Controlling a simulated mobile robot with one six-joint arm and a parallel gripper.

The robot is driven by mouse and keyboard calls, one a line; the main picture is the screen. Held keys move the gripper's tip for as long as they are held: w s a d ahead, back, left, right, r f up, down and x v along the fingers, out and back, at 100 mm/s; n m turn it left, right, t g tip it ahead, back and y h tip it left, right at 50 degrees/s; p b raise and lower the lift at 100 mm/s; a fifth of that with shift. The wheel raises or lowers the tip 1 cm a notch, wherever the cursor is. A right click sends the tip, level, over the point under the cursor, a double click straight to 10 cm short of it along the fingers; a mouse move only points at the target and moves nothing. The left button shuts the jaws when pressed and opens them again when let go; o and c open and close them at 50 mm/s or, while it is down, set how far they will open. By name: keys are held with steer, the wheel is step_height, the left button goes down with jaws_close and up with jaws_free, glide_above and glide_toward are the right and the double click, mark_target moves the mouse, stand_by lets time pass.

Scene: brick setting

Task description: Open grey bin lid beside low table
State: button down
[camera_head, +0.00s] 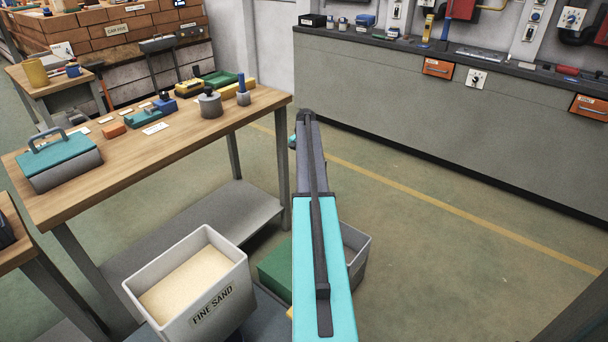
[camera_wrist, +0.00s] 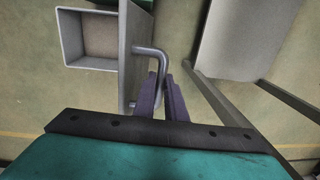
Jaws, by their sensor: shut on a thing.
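The grey bin (camera_wrist: 67,42) shows at the upper left of the wrist view, with its mouth uncovered and its inside visible. Its grey lid (camera_wrist: 129,35) appears nearly edge-on along the bin's right side, swung up from the mouth. A bent grey bar handle (camera_wrist: 150,52) stands out from the lid. My gripper (camera_wrist: 163,82) is shut on the handle's lower part; the exact contact is partly hidden by the fingers. In the head view the grey bin (camera_head: 358,248) is mostly hidden behind my arm, and my gripper is hidden there too.
A grey crate of fine sand (camera_head: 195,312) stands left of my arm. A green box (camera_head: 275,268) sits between it and the bin. A wooden workbench (camera_head: 190,145) with tools stands at the left. The floor (camera_head: 440,240) to the right is clear up to a long counter (camera_head: 460,105).

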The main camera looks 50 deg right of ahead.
steer(key=shift+w+a+f, duration=0.1)
steer(key=shift+a+f, duration=0.05)
steer(key=shift+a, duration=0.25)
steer(key=c, duration=1.8)
jaws_free()
steer(key=shift+d, duration=0.2)
steer(key=shift+r, duration=0.2)
steer(key=r, duration=0.9)
steer(key=s+r, duration=0.1)
steer(key=r, duration=0.3)
steer(key=shift+r+p, duration=0.3)
